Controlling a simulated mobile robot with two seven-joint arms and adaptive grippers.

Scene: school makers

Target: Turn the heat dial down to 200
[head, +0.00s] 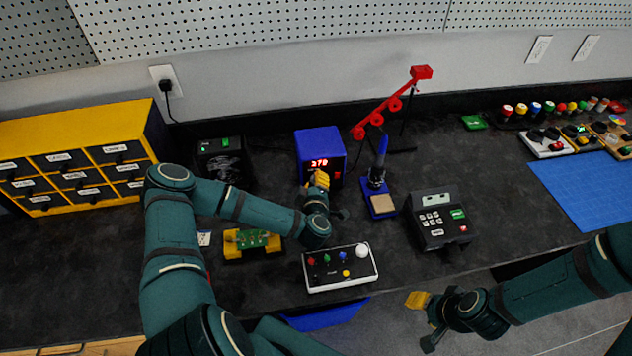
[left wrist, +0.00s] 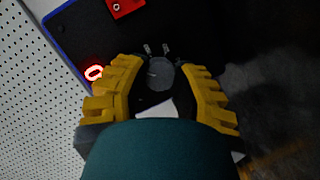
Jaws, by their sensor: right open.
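The blue soldering station (head: 318,143) stands on the bench against the back wall, with a red lit display (head: 319,163) that seems to read about 270. My left gripper (head: 319,181) is at its front face and hides the dial in the head view. In the left wrist view the round grey dial (left wrist: 160,75) sits between the yellow fingers of my left gripper (left wrist: 162,66). Whether the fingers touch it is unclear. The red display digits (left wrist: 94,73) show only in part there. My right gripper (head: 425,317) is open and empty in front of the bench edge.
A soldering iron in its stand (head: 377,170) is close at the right. A black keypad device (head: 440,218), a white-edged button box (head: 340,267) and a yellow holder with a green board (head: 251,242) are nearby. Yellow drawers (head: 80,115) stand at the left.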

